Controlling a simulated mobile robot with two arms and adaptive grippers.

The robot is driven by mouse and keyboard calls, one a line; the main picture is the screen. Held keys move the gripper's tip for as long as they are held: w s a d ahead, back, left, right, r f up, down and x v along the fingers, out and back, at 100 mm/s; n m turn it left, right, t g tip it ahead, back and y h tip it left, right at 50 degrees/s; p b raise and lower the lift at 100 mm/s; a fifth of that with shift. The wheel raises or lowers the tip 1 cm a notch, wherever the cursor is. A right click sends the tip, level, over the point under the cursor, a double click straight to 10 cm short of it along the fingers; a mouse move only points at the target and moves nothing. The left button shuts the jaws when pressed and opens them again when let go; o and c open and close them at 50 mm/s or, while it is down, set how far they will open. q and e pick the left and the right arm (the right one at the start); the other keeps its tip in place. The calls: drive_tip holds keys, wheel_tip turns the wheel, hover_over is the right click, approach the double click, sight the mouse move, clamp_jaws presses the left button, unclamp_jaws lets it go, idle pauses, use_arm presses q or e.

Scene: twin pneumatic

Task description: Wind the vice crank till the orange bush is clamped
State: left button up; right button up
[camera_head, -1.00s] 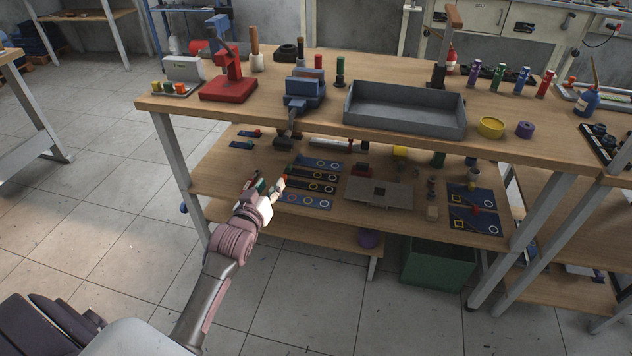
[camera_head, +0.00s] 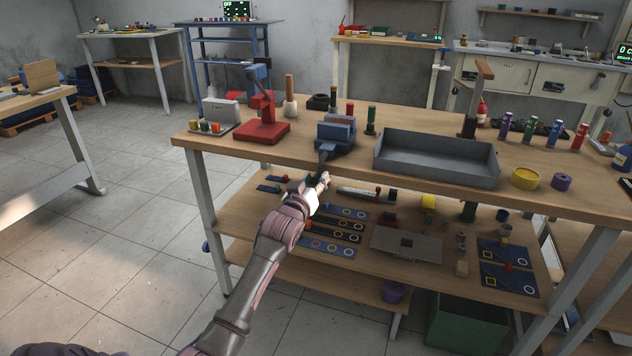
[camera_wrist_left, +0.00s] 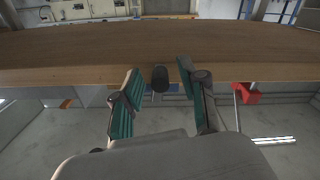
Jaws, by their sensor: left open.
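The blue vice (camera_head: 337,133) stands at the front edge of the workbench top. Its dark crank (camera_head: 323,158) hangs off the front of the bench. My left gripper (camera_head: 322,182) is just below and in front of the crank, at the bench edge. In the left wrist view my left gripper (camera_wrist_left: 155,88) is open, its teal finger pads apart. A dark rounded knob (camera_wrist_left: 160,78), seemingly the crank's handle, shows between the fingertips with gaps on both sides. I cannot make out the orange bush in the vice. My right gripper is in neither view.
A red press (camera_head: 263,130) stands left of the vice, and a grey tray (camera_head: 437,172) stands right of it. The lower shelf (camera_head: 280,232) holds striped boards and small parts below my left arm. Open floor lies left of the bench.

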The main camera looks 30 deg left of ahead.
use_arm(q)
drive_tip(key=shift+w+a, duration=0.15)
drive_tip(key=shift+w, duration=0.35)
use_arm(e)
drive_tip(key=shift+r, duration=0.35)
use_arm(q)
clamp_jaws()
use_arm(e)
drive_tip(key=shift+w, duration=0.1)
use_arm(q)
drive_tip(key=shift+r, duration=0.1)
drive_tip(key=m+p, duration=0.1)
drive_tip(key=a+m+p, duration=0.1)
drive_tip(key=shift+s+r+p, duration=0.15)
drive_tip(key=shift+r+p, duration=0.05)
drive_tip(key=shift+p, duration=0.2)
drive_tip(key=m+p, duration=0.1)
drive_tip(key=a+m, duration=0.1)
drive_tip(key=m, duration=0.1)
drive_tip(key=shift+s+r+p, duration=0.1)
drive_tip(key=shift+r+p, duration=0.1)
drive_tip(key=shift+p, duration=0.2)
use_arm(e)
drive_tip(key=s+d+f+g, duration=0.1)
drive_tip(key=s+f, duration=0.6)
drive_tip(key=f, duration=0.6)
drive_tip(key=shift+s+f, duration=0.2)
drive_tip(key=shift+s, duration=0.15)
